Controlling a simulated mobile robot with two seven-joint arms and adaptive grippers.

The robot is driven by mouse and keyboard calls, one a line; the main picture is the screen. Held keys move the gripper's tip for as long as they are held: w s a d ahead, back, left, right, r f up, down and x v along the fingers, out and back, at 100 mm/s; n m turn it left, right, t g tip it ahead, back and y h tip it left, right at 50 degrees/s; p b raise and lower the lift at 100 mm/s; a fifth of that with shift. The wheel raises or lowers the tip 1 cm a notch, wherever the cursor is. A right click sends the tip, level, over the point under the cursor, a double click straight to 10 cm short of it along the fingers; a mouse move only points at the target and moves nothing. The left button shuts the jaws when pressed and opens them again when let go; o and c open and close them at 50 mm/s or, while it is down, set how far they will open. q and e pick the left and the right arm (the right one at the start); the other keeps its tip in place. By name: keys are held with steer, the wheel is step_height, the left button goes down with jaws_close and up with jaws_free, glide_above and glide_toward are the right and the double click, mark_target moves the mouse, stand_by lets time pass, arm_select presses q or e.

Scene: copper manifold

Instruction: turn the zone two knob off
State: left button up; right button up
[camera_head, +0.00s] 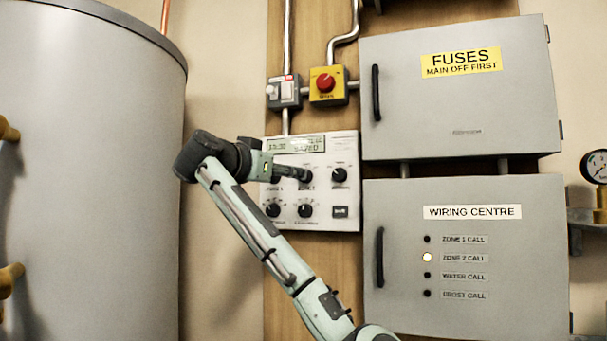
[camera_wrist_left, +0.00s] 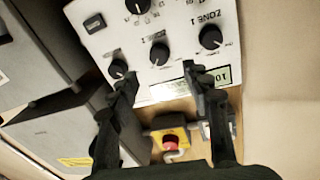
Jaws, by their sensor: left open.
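The white control panel (camera_head: 325,216) has black round knobs and a small display (camera_head: 295,145). In the left wrist view it appears upside down. The zone two knob (camera_wrist_left: 159,53) is the middle one in its row, beside the zone one knob (camera_wrist_left: 210,37). My left gripper (camera_wrist_left: 158,76) is open, its fingers on either side of the zone two knob's line and apart from it as far as I can tell. The zone 2 call lamp (camera_head: 427,257) is lit. My right gripper is not in view.
A third knob (camera_head: 339,174) sits just right of my gripper, with lower knobs (camera_head: 305,210) beneath. A red stop button (camera_head: 326,83) on a yellow box is above. Grey cabinets (camera_head: 465,195) stand right, a large grey tank (camera_head: 90,170) left.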

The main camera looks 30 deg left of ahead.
arm_select(q)
steer(key=w+p, duration=0.1)
steer(key=w, duration=0.5)
steer(key=shift+w+a, duration=0.25)
steer(key=shift+a, duration=0.05)
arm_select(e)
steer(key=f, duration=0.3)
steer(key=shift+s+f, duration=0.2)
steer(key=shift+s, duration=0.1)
arm_select(q)
steer(key=shift+f, duration=0.1)
jaws_close()
